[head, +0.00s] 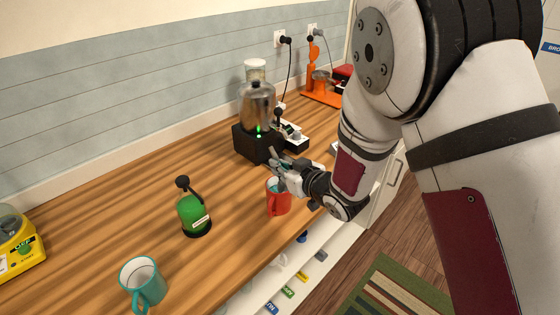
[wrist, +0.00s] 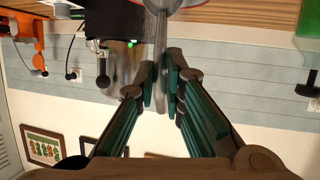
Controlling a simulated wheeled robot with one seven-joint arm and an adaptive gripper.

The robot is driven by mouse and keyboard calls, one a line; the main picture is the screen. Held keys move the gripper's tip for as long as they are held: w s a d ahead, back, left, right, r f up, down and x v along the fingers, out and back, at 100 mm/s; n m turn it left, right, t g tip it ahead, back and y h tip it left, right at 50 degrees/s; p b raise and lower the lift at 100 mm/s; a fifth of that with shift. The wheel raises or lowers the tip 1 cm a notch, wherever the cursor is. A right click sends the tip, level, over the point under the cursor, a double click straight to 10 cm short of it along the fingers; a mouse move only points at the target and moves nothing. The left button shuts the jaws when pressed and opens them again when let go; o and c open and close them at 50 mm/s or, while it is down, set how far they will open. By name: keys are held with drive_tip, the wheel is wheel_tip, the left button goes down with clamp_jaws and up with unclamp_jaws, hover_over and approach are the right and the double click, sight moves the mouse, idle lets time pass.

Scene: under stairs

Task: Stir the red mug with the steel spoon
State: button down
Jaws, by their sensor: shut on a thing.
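The red mug (head: 277,206) stands upright near the front edge of the wooden counter in the head view. My gripper (head: 277,170) is directly above and close to its rim. In the wrist view, my gripper (wrist: 160,82) is shut on the steel spoon (wrist: 160,38), gripping its thin handle between the two fingers. The spoon runs up to the picture's top edge, where a thin red rim shows around it. The spoon's far end is cut off there, and my gripper partly covers the mug's opening in the head view, so its depth in the mug is unclear.
A black coffee machine (head: 257,143) stands behind the mug. A green bottle-like object (head: 194,213) and a teal mug (head: 144,286) are to the left, with a yellow device (head: 18,243) farther left. An orange machine (head: 320,94) is at the back. Counter between is clear.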

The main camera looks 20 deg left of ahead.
drive_tip(key=shift+s+d+f+b, duration=0.1)
drive_tip(key=shift+d+f+b, duration=0.15)
drive_tip(key=shift+f, duration=0.6)
drive_tip(key=shift+s+d+f+b, duration=0.15)
drive_tip(key=shift+d+f, duration=0.15)
drive_tip(key=shift+f, duration=0.55)
drive_tip(key=shift+s+d+f+b, duration=0.1)
drive_tip(key=shift+d+f+b, duration=0.15)
drive_tip(key=shift+f, duration=0.6)
